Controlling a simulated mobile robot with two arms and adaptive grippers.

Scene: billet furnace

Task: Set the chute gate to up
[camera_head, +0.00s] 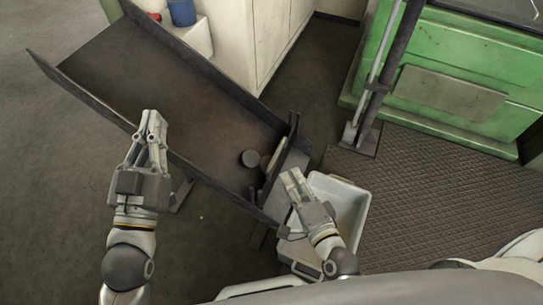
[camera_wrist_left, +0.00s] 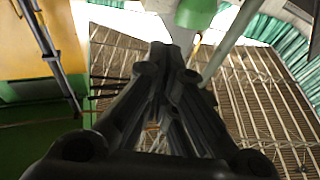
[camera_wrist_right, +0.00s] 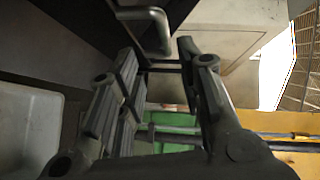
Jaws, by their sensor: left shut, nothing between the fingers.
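The chute (camera_head: 150,85) is a dark sloped trough with raised side walls. Its gate (camera_head: 287,165) stands at the lower right end; how high the gate sits is hard to tell. My right gripper (camera_head: 292,177) is open beside the gate. In the right wrist view, a grey bent handle (camera_wrist_right: 155,30) shows beyond the open fingertips, with no visible contact. My left gripper (camera_head: 152,118) is shut and empty, over the chute's near side wall.
A white bin (camera_head: 352,192) stands below the chute's lower end, close to my right gripper. A white cabinet (camera_head: 262,40) stands behind the chute. A green machine (camera_head: 450,70) and a dark upright lever (camera_head: 385,75) are at the back right. Textured floor matting lies at right.

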